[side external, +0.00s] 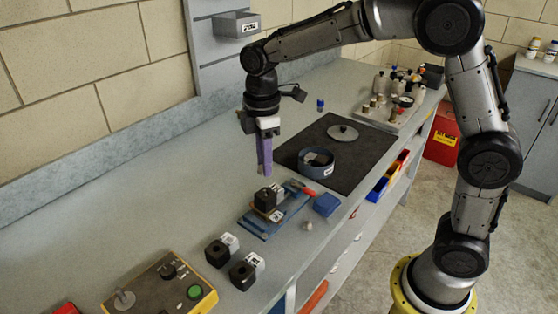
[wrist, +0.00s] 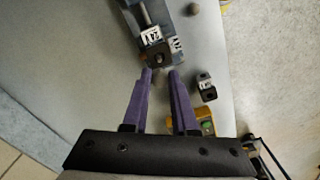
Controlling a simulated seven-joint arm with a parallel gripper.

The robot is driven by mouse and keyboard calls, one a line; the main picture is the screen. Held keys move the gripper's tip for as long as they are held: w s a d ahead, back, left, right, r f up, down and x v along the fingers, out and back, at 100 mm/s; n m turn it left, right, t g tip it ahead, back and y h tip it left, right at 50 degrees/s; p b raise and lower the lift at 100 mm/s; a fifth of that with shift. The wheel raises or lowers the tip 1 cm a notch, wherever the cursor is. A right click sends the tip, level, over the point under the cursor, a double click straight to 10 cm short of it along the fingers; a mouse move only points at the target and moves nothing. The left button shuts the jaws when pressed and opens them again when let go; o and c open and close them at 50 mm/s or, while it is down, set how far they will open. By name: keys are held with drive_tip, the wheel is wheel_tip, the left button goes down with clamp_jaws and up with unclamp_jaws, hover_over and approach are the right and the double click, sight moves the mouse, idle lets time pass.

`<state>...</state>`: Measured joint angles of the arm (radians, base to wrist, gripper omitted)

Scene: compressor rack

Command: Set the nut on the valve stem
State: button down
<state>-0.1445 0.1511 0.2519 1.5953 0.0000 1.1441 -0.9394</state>
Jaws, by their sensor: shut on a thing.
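My gripper (side external: 266,173) has long purple fingers pointing down, just above a black valve block (side external: 264,200) on a blue fixture (side external: 288,212). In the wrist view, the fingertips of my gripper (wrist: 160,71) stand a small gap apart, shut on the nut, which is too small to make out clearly. The valve block (wrist: 152,50) shows just beyond the fingertips, with a small round feature on its face. The valve stem cannot be told apart clearly. In the side view the fingertips are apart from the block.
Two black blocks with white labels (side external: 217,252) (side external: 243,275) stand at the front. A control box (side external: 160,288) with a green button is nearby. A blue block (side external: 327,205) and a small round knob (side external: 308,226) lie right of the fixture. A blue round dish (side external: 316,169) sits on the dark mat (side external: 365,150).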

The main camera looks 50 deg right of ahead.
hover_over(266, 194)
drive_tip(key=shift+d+f, duration=0.1)
drive_tip(key=shift+f, duration=2)
drive_tip(key=shift+f, duration=0.9)
drive_tip(key=shift+c, duration=1.1)
unclamp_jaws()
drive_tip(key=shift+r, duration=0.1)
drive_tip(key=shift+r, duration=3.4)
